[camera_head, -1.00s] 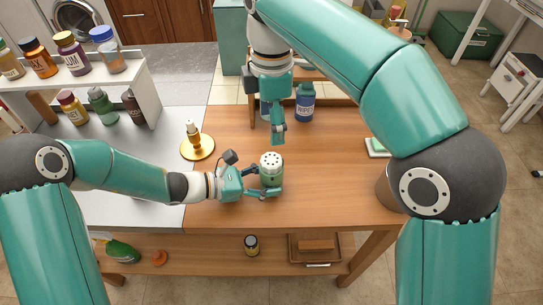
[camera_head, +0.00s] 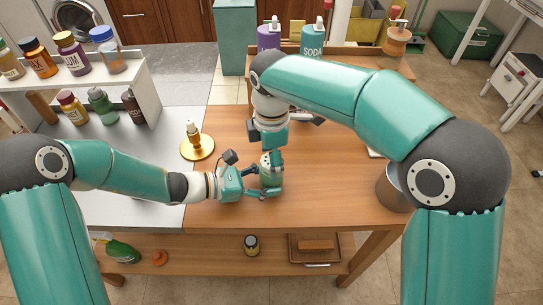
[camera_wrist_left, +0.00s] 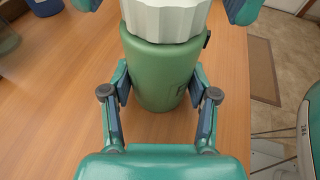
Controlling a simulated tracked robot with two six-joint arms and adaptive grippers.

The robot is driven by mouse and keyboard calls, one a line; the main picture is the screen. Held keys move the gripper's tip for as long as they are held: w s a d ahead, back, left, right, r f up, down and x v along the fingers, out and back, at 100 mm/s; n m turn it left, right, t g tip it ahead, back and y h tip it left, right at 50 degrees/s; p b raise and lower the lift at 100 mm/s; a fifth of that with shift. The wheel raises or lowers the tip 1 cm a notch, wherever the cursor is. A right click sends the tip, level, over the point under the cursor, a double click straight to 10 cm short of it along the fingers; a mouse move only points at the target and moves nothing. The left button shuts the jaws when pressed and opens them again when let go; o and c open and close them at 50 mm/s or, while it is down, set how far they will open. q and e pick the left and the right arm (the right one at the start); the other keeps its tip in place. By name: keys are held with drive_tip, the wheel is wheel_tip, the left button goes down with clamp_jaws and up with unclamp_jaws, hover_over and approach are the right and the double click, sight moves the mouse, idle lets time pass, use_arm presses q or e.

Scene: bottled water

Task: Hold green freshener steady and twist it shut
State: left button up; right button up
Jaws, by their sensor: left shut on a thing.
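The green freshener (camera_head: 271,179) stands upright on the wooden table, with a ribbed white lid (camera_wrist_left: 166,17) on its green body. My left gripper (camera_head: 266,182) is shut on the green body from the left. Its fingers press both sides of the body in the left wrist view (camera_wrist_left: 160,88). My right gripper (camera_head: 271,158) points down over the freshener and covers much of the lid in the head view. In the left wrist view its fingers show on both sides of the lid, with a gap on each side, so it looks open.
A gold dish (camera_head: 198,152) with a small bottle stands left of the freshener. The table's front right is clear.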

drive_tip(key=c, duration=1.2)
drive_tip(key=shift+o, duration=0.2)
